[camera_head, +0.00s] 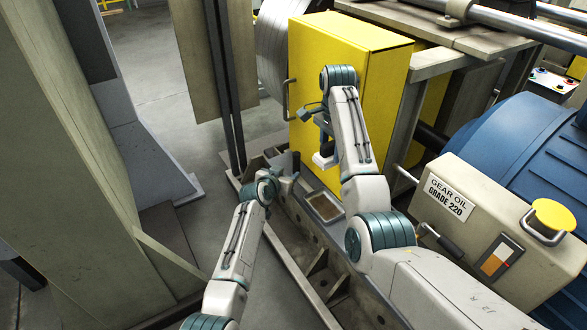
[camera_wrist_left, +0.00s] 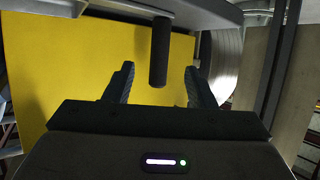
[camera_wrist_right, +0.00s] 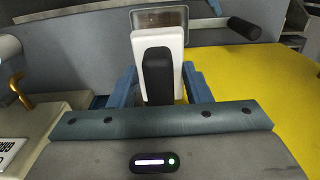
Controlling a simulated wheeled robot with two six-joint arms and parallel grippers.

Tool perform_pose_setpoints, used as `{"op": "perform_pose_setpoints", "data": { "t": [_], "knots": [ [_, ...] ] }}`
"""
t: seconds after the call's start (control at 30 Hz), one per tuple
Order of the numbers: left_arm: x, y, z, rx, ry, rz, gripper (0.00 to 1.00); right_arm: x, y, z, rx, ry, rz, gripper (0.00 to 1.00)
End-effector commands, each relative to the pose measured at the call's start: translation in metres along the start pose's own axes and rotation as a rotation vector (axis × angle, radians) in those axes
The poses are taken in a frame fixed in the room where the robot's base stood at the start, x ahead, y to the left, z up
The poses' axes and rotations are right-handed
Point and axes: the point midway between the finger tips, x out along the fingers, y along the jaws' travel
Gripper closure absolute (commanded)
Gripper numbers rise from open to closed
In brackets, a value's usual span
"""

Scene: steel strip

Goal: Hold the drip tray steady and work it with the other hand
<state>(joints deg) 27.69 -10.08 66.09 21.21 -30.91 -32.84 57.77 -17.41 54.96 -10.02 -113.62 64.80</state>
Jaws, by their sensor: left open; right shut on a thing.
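The drip tray (camera_head: 325,207), a shallow metal tray with a brown bottom, sits on the machine's beam; its end shows in the right wrist view (camera_wrist_right: 160,12). A black cylindrical handle (camera_head: 296,160) stands beside it; in the right wrist view this handle (camera_wrist_right: 245,27) is on a rod running towards the tray. My left gripper (camera_wrist_left: 159,72) is open, with the handle (camera_wrist_left: 158,50) between its fingers in the picture, not gripped. My right gripper (camera_wrist_right: 160,80) is shut on a white block with a black grip (camera_wrist_right: 143,40), above the tray. Its lower end is partly hidden in the head view.
A tall yellow cabinet (camera_head: 340,60) with a side handle stands behind the tray. A beige gear oil can (camera_head: 490,215) is at the right, near my right arm. A grey post (camera_head: 225,90) rises left of the beam. Open floor (camera_head: 165,60) lies at the back left.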

Motion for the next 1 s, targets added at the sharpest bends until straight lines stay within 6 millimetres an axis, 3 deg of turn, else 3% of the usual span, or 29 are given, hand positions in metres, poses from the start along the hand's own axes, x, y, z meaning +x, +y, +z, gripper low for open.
{"op": "perform_pose_setpoints", "data": {
  "t": [0.5,1.0],
  "knots": [
    [0.062,0.0,-0.001,0.0,0.0,0.002,0.5,0.0,0.0,0.0,0.0,0.0,0.0,0.74],
    [0.093,0.001,-0.001,-0.001,0.003,0.006,0.5,0.0,0.0,0.0,0.0,0.0,0.0,0.74]
  ]
}}
